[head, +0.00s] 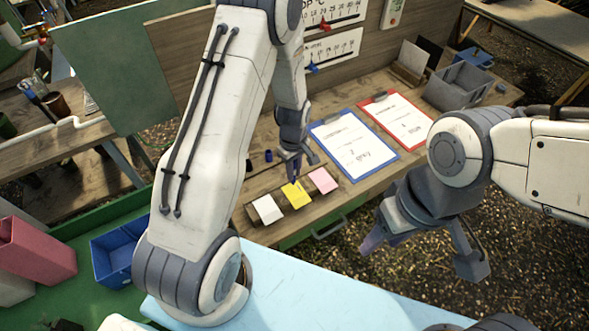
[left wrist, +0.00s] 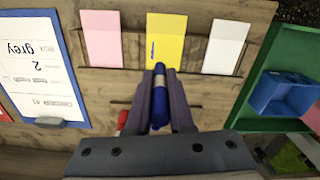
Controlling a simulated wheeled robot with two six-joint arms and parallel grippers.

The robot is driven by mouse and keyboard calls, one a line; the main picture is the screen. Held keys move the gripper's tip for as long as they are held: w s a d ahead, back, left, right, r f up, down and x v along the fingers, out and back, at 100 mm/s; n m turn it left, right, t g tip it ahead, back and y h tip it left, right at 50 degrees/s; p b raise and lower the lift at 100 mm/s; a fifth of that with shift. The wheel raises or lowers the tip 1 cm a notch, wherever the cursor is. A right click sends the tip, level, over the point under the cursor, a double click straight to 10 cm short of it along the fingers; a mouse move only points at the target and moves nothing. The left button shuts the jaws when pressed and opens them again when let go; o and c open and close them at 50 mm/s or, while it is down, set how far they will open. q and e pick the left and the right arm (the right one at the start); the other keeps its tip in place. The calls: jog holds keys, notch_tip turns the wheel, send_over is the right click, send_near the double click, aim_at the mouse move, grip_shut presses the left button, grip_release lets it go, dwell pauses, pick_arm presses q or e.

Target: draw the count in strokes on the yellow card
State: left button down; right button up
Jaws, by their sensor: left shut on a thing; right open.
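The yellow card (head: 300,200) stands between a white card (head: 267,209) and a pink card (head: 323,180) on a wooden holder at the bench's front. In the left wrist view, the yellow card (left wrist: 170,28) carries a short blue mark near its left edge. My left gripper (head: 293,172) is shut on a blue marker (left wrist: 160,100), which points at the card's lower edge; I cannot tell whether the tip touches. My right gripper (head: 422,252) is open and empty, away from the bench over the gravel. A blue-backed clipboard (head: 353,145) reads "2" and, in the left wrist view, "grey".
A red-backed clipboard (head: 397,120) lies beside the blue one. A grey bin (head: 458,88) stands at the bench's far right. A small dark blue object (head: 268,156) sits left of my left gripper. A red object (left wrist: 122,119) shows beside my left finger.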

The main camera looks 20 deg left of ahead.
pick_arm(q)
jog(key=shift+d+f+b, duration=0.15)
jog(key=shift+f+b, duration=0.35)
jog(key=shift+f, duration=0.15)
dwell(0.8)
jog(key=shift+s+d, duration=0.8)
jog(key=shift+d, duration=0.15)
dwell(1.3)
jog(key=shift+r, duration=0.1)
dwell(0.4)
notch_tip(320, 180, up, 3)
jog(key=shift+f+p, duration=0.1)
jog(key=shift+p, duration=1.1)
jog(key=shift+s, duration=0.1)
